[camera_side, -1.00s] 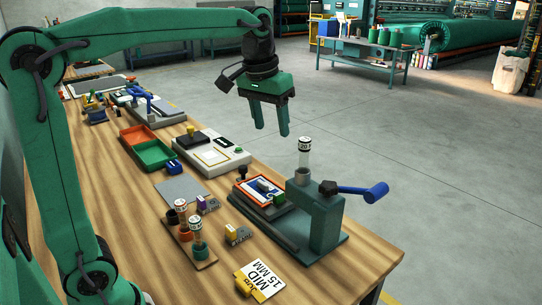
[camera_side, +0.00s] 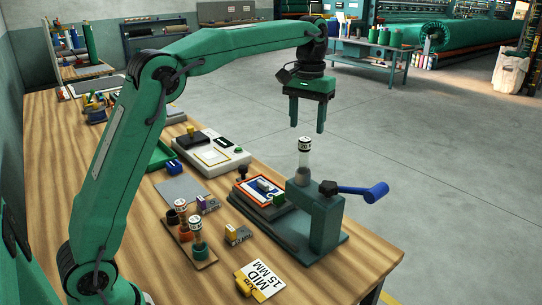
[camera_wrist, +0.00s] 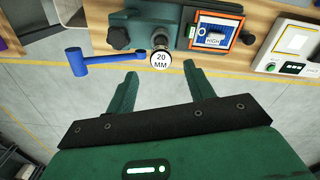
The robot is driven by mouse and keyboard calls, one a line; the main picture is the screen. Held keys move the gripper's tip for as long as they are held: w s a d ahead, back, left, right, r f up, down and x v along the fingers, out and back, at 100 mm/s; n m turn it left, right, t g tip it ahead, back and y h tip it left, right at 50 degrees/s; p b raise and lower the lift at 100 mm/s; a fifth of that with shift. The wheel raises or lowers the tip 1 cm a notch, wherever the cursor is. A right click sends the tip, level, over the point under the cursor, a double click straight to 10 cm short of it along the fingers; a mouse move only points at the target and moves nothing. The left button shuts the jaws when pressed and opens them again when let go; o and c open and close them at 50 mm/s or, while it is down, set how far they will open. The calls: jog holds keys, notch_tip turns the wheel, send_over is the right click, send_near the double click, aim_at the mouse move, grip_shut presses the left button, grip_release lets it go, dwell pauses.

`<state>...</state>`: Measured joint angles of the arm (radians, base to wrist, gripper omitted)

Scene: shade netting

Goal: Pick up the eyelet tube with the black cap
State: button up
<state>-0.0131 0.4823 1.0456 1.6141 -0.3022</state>
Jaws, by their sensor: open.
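A clear eyelet tube (camera_side: 304,158) with a black-rimmed cap and a white top label stands upright in the holder of a green press (camera_side: 325,225). In the wrist view the tube's cap (camera_wrist: 160,55) reads "20 MM" and lies just beyond the fingertips, roughly between them. My gripper (camera_side: 307,120) is open and empty above the tube, fingers pointing down, apart from it. The gripper also shows in the wrist view (camera_wrist: 160,70). Other capped tubes (camera_side: 181,207) stand in a wooden rack (camera_side: 205,262) to the left of the press.
The press has a blue handle (camera_side: 370,191) sticking out to the right.

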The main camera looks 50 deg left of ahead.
aim_at(305, 139)
jog(key=shift+f, duration=0.1)
jog(key=shift+f, duration=1.2)
jog(key=shift+s+f, duration=0.15)
jog(key=shift+f, duration=2.45)
jog(key=c, duration=1)
